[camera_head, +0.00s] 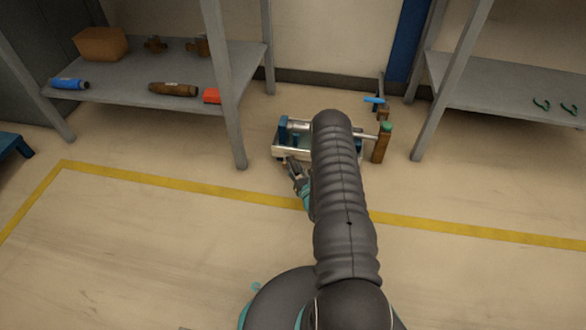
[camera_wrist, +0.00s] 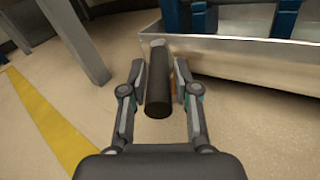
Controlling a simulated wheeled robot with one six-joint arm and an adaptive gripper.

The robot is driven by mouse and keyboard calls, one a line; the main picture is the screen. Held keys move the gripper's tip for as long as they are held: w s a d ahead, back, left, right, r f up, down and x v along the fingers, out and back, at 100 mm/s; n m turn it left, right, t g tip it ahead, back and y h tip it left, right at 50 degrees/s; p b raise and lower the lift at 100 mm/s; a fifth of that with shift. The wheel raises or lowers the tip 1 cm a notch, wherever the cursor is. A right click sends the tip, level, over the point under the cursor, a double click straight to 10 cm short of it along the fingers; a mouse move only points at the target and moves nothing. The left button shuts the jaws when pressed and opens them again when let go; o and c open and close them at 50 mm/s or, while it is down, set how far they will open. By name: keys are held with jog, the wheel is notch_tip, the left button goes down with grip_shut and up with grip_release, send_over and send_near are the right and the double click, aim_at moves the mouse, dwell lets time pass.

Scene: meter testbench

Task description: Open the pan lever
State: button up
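The meter testbench has a metal pan (camera_head: 292,154) with blue supports, partly hidden behind my arm in the head view. Its silvery side wall (camera_wrist: 230,57) fills the upper right of the wrist view. A dark cylindrical bar (camera_wrist: 158,88), which looks like the pan lever's handle, points toward the wrist camera. My gripper (camera_wrist: 160,74) is open, with one finger on each side of this bar and narrow gaps visible. In the head view my gripper (camera_head: 295,178) is low at the pan's front left; the bar cannot be made out there.
A grey shelf (camera_head: 130,65) with tools and a box stands at left. Another shelf (camera_head: 500,92) stands at right. A brown post with a green top (camera_head: 382,145) stands at the bench's right end. A yellow floor line (camera_head: 180,182) crosses open floor in front.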

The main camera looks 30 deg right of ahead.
jog(key=shift+o, duration=0.5)
jog(key=s, duration=1.1)
jog(key=shift+a, duration=0.2)
jog(key=shift+s, duration=0.5)
